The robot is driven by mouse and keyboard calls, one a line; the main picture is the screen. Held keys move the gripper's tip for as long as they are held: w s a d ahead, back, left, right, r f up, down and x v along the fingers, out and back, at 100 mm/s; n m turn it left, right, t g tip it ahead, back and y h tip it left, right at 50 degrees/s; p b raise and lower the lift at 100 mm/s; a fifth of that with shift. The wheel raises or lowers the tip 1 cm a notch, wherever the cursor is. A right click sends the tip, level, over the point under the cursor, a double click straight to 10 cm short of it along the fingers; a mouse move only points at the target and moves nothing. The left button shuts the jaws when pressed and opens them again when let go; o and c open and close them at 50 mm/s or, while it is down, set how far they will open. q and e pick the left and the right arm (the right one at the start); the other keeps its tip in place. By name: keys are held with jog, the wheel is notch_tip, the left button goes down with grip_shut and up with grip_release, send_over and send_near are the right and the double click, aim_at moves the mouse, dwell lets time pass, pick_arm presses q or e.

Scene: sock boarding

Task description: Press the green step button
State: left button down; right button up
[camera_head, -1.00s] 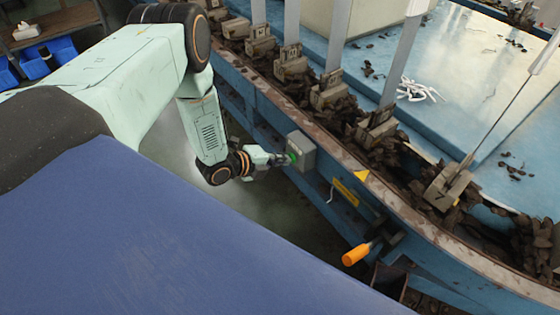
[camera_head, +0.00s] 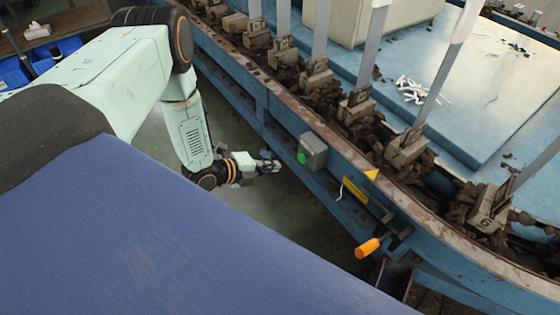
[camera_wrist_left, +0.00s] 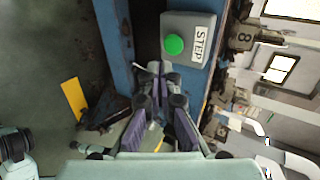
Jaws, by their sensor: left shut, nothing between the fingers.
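The green step button (camera_head: 302,158) sits on a grey box (camera_head: 314,150) fixed to the side of the blue machine frame. In the left wrist view the round green button (camera_wrist_left: 174,44) shows clear on its grey box, beside a white label reading STEP (camera_wrist_left: 198,45). My left gripper (camera_head: 274,165) is shut and empty, a short way to the left of the button and apart from it. In the wrist view its fingertips (camera_wrist_left: 153,67) lie just below and left of the button in the picture. My right gripper is not in view.
An orange handle (camera_head: 367,248) sticks out from the frame further right, below a yellow label (camera_head: 355,190). Numbered clamp blocks (camera_head: 407,148) with upright metal strips line the machine's edge among dark scraps. Blue bins (camera_head: 57,52) stand at the far left.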

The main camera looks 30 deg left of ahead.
pick_arm(q)
jog(key=p+v, duration=0.1)
jog(key=v, duration=0.3)
jog(key=shift+s+r+p, duration=0.1)
jog(key=shift+s+p, duration=0.1)
jog(key=shift+p, duration=0.15)
jog(key=shift+s, duration=0.1)
dwell(0.5)
dwell(2.0)
